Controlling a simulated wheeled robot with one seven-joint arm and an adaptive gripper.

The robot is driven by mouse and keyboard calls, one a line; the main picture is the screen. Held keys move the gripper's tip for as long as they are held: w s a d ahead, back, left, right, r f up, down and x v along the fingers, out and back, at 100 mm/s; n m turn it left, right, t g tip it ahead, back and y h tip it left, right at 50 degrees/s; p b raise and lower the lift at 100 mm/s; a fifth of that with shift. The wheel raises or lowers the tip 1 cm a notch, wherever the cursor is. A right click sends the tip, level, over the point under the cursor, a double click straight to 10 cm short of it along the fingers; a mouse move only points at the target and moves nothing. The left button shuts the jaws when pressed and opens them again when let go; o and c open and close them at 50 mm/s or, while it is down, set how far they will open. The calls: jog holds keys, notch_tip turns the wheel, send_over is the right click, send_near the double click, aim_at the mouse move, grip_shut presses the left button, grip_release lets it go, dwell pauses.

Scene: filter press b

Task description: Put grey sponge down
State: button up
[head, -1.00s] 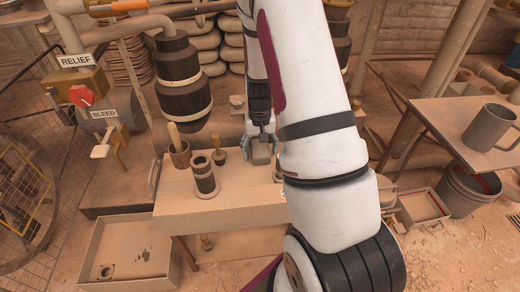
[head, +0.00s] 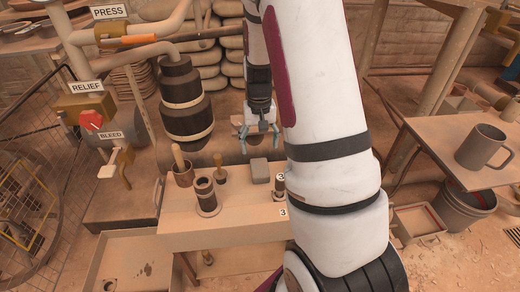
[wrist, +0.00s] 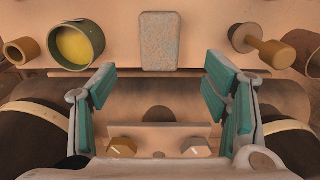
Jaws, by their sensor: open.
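The grey sponge (head: 260,170) stands on the tan bench (head: 233,228), near its back edge, in the head view. In the wrist view the sponge (wrist: 160,41) is a speckled grey block at the top centre, beyond the fingertips. My gripper (head: 259,148) is above and behind the sponge, apart from it. In the wrist view my gripper (wrist: 161,80) has its teal finger pads spread wide with nothing between them.
Left of the sponge are a wooden-handled tool (head: 219,168), a dark cylinder (head: 206,194) and a brown cup (head: 183,171) with a handle in it. A numbered dark fitting (head: 279,186) is to its right. A grey mug (head: 482,147) stands on the right table.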

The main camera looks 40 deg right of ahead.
jog(key=s+a+r+n+y, duration=0.1)
jog(key=s+a+r+n, duration=0.1)
jog(key=s+a+r, duration=0.45)
jog(key=s+a+r+n, duration=0.1)
jog(key=s+a+r, duration=0.2)
jog(key=a+r, duration=0.65)
jog(key=s+a+r+n, duration=0.2)
jog(key=s+a, duration=0.1)
jog(key=s, duration=0.6)
jog(key=s+a+r+n+h, duration=0.1)
jog(key=s+a+r, duration=0.2)
jog(key=s, duration=0.7)
jog(key=shift+s+r+n, duration=0.25)
jog(key=shift+r+n, duration=0.1)
jog(key=shift+n, duration=0.05)
